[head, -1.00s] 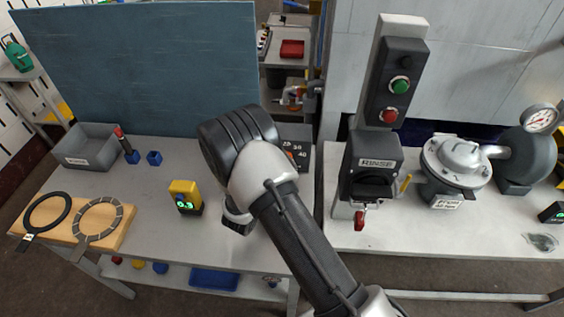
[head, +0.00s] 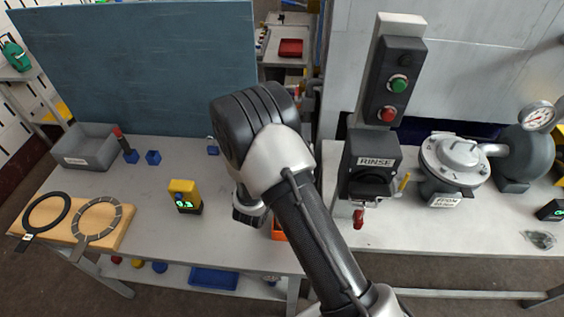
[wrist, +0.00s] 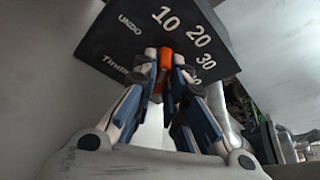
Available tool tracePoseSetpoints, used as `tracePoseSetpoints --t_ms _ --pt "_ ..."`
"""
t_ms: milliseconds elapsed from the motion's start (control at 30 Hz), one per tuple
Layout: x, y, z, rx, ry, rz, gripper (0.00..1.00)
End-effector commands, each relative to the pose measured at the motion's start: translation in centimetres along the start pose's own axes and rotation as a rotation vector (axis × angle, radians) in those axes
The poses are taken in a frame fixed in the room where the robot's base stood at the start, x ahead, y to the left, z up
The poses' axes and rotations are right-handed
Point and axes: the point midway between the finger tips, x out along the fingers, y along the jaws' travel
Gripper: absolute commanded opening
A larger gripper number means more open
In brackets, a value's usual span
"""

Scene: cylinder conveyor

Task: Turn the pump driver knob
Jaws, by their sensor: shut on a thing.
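The pump driver is a dark box (wrist: 105,40) with white numbers such as 10, 20 and 30 around its dial, filling the top of the wrist view. Its orange knob (wrist: 165,58) sits between the fingertips of my gripper (wrist: 164,68). The gripper is shut on the knob, with one finger on each side, and the fingers hide part of it. In the head view my arm covers the driver box and the gripper's fingertips.
A yellow meter (head: 185,195) stands on the left table (head: 140,185), near a grey bin (head: 92,147) and a wooden board with rings (head: 110,240). An orange object (head: 278,230) shows partly beside my arm. The RINSE control post (head: 372,165) stands right of my arm.

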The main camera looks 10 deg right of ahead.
Motion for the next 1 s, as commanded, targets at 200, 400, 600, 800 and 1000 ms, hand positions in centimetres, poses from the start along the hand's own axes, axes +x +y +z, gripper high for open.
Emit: tracePoseSetpoints --t_ms 200,400,600,800,1000 --pt "0.01 -0.01 0.08 0.000 -0.002 -0.001 0.00" --pt "0.01 -0.01 0.07 -0.001 -0.002 -0.001 0.21" --pt "0.00 -0.01 0.04 -0.001 -0.001 -0.001 0.32" --pt "0.00 0.00 0.02 -0.001 -0.001 -0.001 0.32" --pt "-0.34 -0.65 0.96 0.000 -0.002 -0.002 0.32"
